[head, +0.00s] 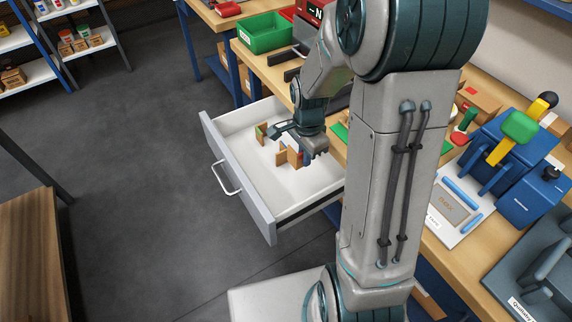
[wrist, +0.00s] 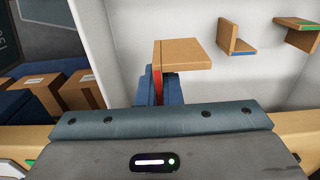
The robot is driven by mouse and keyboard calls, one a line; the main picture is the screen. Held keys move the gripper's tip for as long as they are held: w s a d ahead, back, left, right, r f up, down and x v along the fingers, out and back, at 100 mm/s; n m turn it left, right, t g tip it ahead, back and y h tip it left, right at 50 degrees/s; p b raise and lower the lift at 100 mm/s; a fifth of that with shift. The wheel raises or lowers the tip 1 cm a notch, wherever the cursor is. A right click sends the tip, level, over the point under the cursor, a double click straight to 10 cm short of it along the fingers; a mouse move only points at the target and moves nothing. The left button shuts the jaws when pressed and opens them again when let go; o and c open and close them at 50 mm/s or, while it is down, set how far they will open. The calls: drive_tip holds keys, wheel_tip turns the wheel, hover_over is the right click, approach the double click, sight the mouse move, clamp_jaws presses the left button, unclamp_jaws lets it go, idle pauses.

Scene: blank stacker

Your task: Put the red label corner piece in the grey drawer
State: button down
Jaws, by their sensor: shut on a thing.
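The red label corner piece (wrist: 180,54) is an L-shaped wooden piece with a red strip on one side. My gripper (wrist: 168,90) is shut on it, with a blue finger showing beside the red strip. In the head view my gripper (head: 303,156) is inside the outline of the open grey drawer (head: 238,190), and the held piece (head: 294,157) shows at its fingers. I cannot tell whether the piece touches the white drawer floor. A blue label corner piece (wrist: 236,42) and a green label corner piece (wrist: 298,33) stand apart from it in the drawer.
The drawer is pulled out from the wooden bench (head: 262,68). A green bin (head: 266,34) stands on the bench behind it. Much of the drawer floor near its front is clear. Blue and grey devices stand on the bench at right.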

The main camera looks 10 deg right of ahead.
sight(303, 186)
wheel_tip(303, 186, down, 10)
drive_tip(key=shift+r, duration=0.1)
idle(0.4)
drive_tip(key=shift+b, duration=0.3)
drive_tip(key=shift+f, duration=0.25)
drive_tip(key=c, duration=1.6)
unclamp_jaws()
drive_tip(key=shift+r, duration=0.1)
drive_tip(key=shift+r, duration=0.1)
wheel_tip(303, 186, up, 12)
drive_tip(key=shift+p, duration=0.5)
drive_tip(key=s+a+r+n+t, duration=0.2)
drive_tip(key=s+r+n, duration=1)
drive_tip(key=s+n, duration=0.1)
drive_tip(key=shift+s+a+r+n+t, duration=0.3)
drive_tip(key=shift+a+n+t, duration=0.1)
drive_tip(key=shift+n, duration=0.1)
